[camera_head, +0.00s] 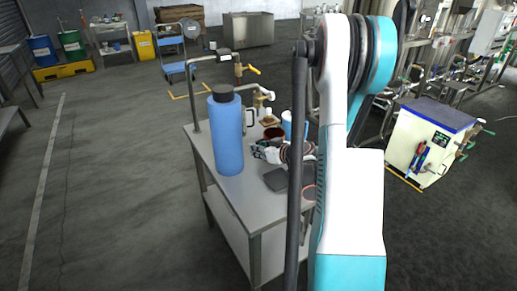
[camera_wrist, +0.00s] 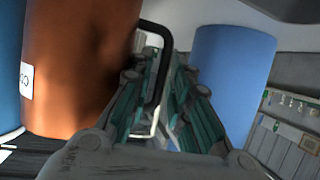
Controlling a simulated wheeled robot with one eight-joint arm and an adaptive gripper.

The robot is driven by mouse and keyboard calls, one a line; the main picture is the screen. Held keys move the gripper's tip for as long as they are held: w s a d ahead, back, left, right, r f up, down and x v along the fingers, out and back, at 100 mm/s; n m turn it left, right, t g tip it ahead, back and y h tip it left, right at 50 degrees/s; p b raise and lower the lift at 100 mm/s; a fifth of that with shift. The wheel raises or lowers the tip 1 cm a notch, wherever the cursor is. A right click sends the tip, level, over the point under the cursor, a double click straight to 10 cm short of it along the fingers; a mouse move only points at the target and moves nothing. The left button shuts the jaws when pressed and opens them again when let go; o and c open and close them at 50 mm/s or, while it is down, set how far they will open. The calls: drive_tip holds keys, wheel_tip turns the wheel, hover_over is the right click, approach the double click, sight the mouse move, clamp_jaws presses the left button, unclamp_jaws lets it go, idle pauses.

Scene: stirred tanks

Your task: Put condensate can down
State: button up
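The condensate can is a brown-orange cylinder, and I take it to be the one with a partly visible white label in the wrist view (camera_wrist: 82,60). A black looped handle (camera_wrist: 166,62) stands out from its right side. My gripper (camera_wrist: 165,72) has its two fingers closed in around this handle. The can's lower edge shows just above a dark surface, and I cannot tell whether it touches. In the head view a dark red can (camera_head: 273,133) shows on the steel table (camera_head: 238,190), by my gripper (camera_head: 282,152), which my arm partly hides.
A tall blue bottle (camera_head: 227,135) with a dark cap stands left of my gripper; a blue cylinder also shows at right in the wrist view (camera_wrist: 232,75). A blue-white container (camera_head: 287,120) stands behind. A dark flat item (camera_head: 276,180) lies in front. The table's front-left part is bare.

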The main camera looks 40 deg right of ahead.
idle(0.3)
drive_tip(key=shift+r, duration=0.6)
drive_tip(key=p+v, duration=0.4)
drive_tip(key=v, duration=0.8)
drive_tip(key=o, duration=1.8)
drive_tip(key=shift+c, duration=0.2)
drive_tip(key=shift+s+r, duration=0.1)
drive_tip(key=v, duration=1.1)
drive_tip(key=shift+s+r, duration=0.2)
drive_tip(key=shift+s, duration=0.15)
drive_tip(key=shift+a, duration=0.1)
